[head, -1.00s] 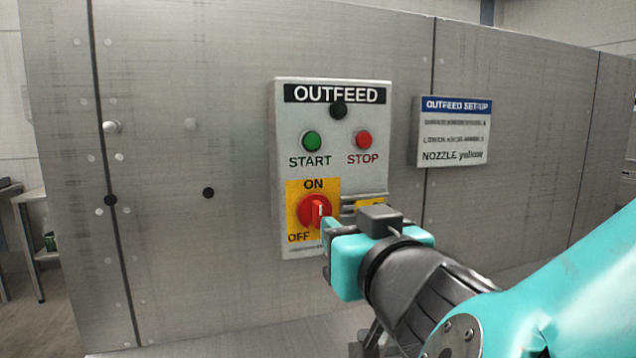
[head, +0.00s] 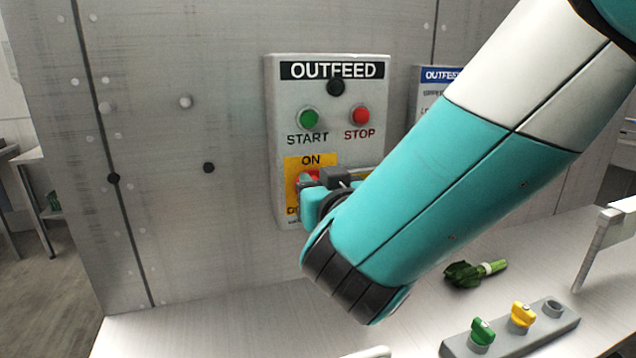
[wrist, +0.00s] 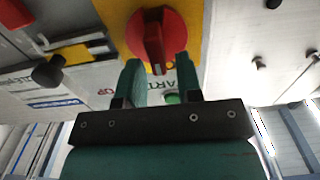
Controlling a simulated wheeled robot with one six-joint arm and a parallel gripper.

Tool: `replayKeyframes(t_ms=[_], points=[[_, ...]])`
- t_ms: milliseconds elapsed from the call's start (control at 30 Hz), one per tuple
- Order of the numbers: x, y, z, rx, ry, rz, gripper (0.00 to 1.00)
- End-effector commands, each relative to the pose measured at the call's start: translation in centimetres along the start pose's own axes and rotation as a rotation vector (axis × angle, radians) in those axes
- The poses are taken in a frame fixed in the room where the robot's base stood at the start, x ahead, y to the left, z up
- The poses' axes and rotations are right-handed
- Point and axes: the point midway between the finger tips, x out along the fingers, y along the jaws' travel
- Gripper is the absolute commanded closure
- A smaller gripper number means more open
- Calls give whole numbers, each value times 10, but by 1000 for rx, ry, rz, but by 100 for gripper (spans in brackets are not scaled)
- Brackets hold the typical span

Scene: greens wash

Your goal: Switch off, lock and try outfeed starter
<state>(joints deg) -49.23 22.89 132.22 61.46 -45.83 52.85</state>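The OUTFEED starter box (head: 275,120) is on the metal wall, with a green START button (head: 309,118) and a red STOP button (head: 360,117). Its red rotary switch (head: 306,178) sits on a yellow ON/OFF plate (head: 300,162), mostly hidden by my gripper in the head view. In the wrist view the red switch handle (wrist: 153,40) points toward the START side, which is the ON side. My gripper (wrist: 160,62) has its fingers apart, one on each side of the handle's end, with a visible gap. I see no padlock that I can make out.
A red thing (wrist: 15,12) shows at the wrist view's edge.

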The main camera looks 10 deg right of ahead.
Motion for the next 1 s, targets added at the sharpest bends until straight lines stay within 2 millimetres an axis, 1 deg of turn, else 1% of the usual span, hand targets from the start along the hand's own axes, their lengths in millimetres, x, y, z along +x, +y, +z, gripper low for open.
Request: replayKeyframes(t_ms=[33,67,100,133,367,567,767,1000], points=[[0,0,0,0,0,0,79],[0,0,0,0,0,0,86],[0,0,0,0,0,0,95],[0,0,0,0,0,0,100],[0,0,0,-6,0,0,100],[0,-1,0,-57,1,-1,100],[0,-4,1,-184,2,0,100],[0,-8,2,-401,2,-1,100]])
